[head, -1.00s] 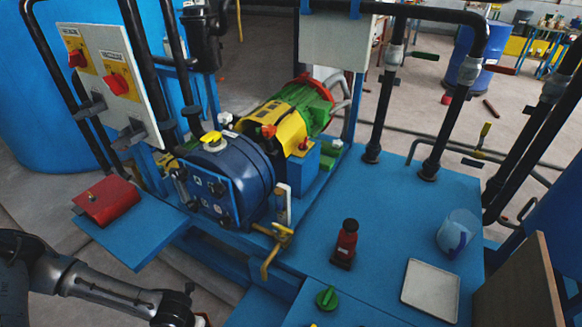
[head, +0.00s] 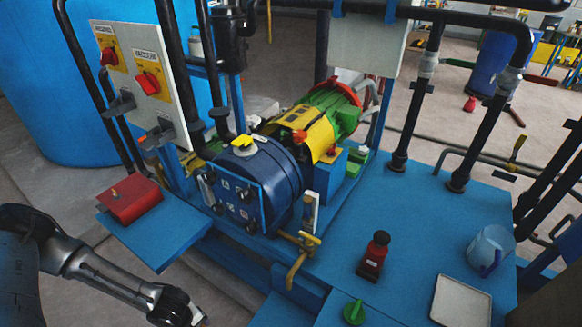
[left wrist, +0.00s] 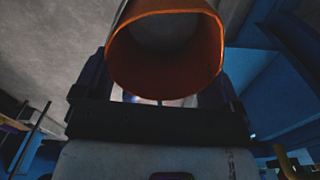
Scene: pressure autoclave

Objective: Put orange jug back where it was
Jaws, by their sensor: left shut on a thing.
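The orange jug (left wrist: 165,60) shows at the top of the left wrist view, with its round orange rim facing the camera. My left gripper (left wrist: 158,100) is shut on it, one dark finger at each side. In the head view my left arm comes in at the lower left, and its wrist reaches the bottom edge beside the blue frame. The jug and the fingers are cut off or too small to make out there. My right gripper is in neither view.
The blue bench holds a red-and-black bottle (head: 374,256), a white tray (head: 461,301), a clear pitcher (head: 490,250) and a green knob (head: 354,312). A blue tank (head: 262,180) with a yellow lever, a red box (head: 130,199) on a shelf and black pipes stand around. Bench space behind the bottle is clear.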

